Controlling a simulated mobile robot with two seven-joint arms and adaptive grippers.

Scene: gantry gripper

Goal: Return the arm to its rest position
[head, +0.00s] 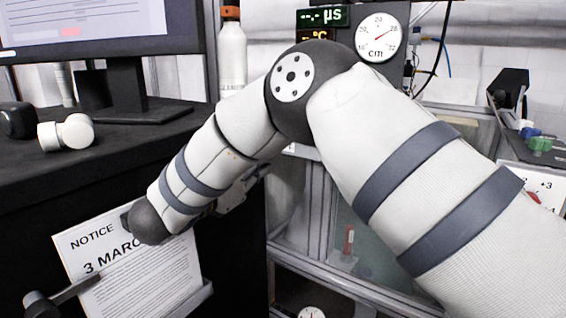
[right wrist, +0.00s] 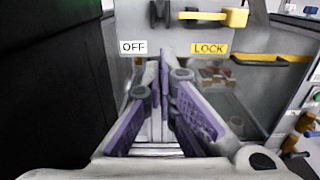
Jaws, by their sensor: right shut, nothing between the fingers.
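My right arm (head: 410,170) comes in from the lower right. It bends at a raised elbow in the middle of the head view, and its forearm slopes down to the left. My left gripper is not in view.
A dark desk (head: 150,135) with a monitor (head: 100,30) and white bottle (head: 232,55) stands left. A notice sheet (head: 150,280) hangs on its front, partly behind the forearm. A dial gauge (head: 378,38) is behind the elbow. A yellow handle (right wrist: 237,17) is on the panel.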

